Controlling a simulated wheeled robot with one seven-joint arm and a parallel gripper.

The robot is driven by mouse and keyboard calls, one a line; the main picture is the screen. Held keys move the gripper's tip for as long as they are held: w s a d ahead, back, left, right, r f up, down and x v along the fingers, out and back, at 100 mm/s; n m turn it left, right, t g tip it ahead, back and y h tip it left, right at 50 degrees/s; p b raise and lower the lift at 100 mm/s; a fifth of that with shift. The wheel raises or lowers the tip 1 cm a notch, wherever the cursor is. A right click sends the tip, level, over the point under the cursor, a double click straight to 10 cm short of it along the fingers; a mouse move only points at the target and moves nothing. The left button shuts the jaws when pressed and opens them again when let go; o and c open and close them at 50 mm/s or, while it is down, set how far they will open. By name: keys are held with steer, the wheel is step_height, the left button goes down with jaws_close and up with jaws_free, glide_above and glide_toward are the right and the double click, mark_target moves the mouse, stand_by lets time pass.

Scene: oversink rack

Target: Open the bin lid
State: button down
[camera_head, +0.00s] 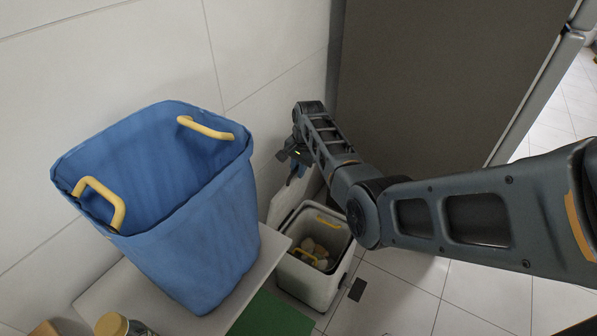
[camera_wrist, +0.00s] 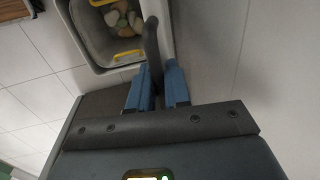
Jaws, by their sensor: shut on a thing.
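The white bin (camera_head: 309,282) stands on the floor below my arm, its top uncovered, with yellow handles and several rounded pale objects inside. Its pale lid (camera_head: 283,203) stands raised, roughly upright, at the wall side behind the opening. My gripper (camera_head: 297,172) is at the lid's upper part, partly hidden by the wrist. In the wrist view, my blue fingers (camera_wrist: 159,88) are closed around a dark curved bar (camera_wrist: 152,45), seemingly the lid's handle. The open bin (camera_wrist: 108,62) shows beyond them at the top.
A large blue basket (camera_head: 200,235) with yellow handles stands on a pale surface at left, beside a jar (camera_head: 112,325). A green panel (camera_head: 270,316) lies below. A tall grey cabinet (camera_head: 430,65) stands behind my arm.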

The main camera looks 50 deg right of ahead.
steer(key=shift+w+a+r, duration=0.1)
steer(key=c, duration=1.3)
jaws_free()
steer(key=shift+a, duration=0.1)
